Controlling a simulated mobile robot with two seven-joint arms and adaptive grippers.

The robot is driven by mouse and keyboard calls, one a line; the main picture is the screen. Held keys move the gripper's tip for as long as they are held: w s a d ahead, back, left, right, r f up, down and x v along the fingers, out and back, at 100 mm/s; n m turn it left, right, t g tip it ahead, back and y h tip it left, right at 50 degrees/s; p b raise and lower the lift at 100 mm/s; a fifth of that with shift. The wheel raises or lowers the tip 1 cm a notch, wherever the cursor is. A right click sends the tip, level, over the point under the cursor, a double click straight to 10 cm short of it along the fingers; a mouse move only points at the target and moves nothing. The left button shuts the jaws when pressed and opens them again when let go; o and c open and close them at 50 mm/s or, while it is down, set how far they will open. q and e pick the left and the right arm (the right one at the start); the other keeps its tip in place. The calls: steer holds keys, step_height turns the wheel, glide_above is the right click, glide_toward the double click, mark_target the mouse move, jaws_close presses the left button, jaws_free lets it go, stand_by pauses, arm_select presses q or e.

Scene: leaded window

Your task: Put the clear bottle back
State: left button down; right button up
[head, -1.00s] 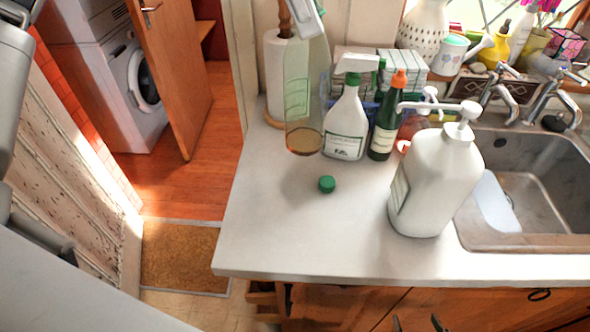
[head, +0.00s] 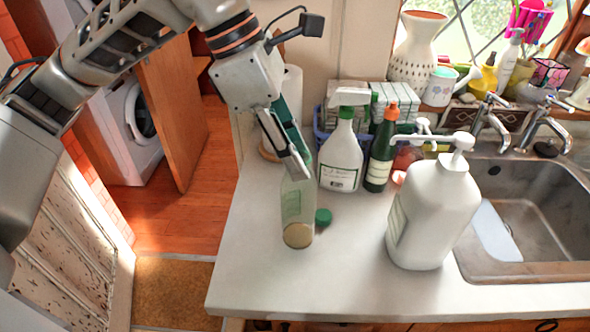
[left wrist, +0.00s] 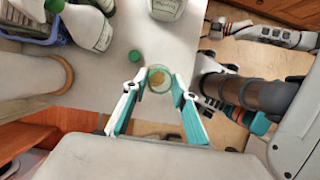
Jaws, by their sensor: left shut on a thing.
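The clear bottle (head: 296,205), with a pale label and a little amber liquid at its bottom, is upright at the counter's left part. My left gripper (head: 294,160) is shut on its upper part. In the left wrist view, the bottle's round top (left wrist: 160,79) sits between the fingertips (left wrist: 160,88). The base looks at or just above the counter; I cannot tell if it touches. A green cap (head: 323,216) lies on the counter beside the bottle. My right gripper is not in the head view; grey arm parts of mine show at right in the left wrist view, jaws unclear.
A white spray bottle (head: 341,160), a dark green bottle (head: 380,158) with an orange cap and a paper roll (head: 292,85) stand behind. A large white pump bottle (head: 432,215) stands at right, before the sink (head: 540,200). The counter's front left (head: 250,280) is clear.

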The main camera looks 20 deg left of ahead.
arm_select(q)
steer(key=shift+f, duration=1.95)
steer(key=c, duration=1.6)
jaws_free()
steer(key=v, duration=1.2)
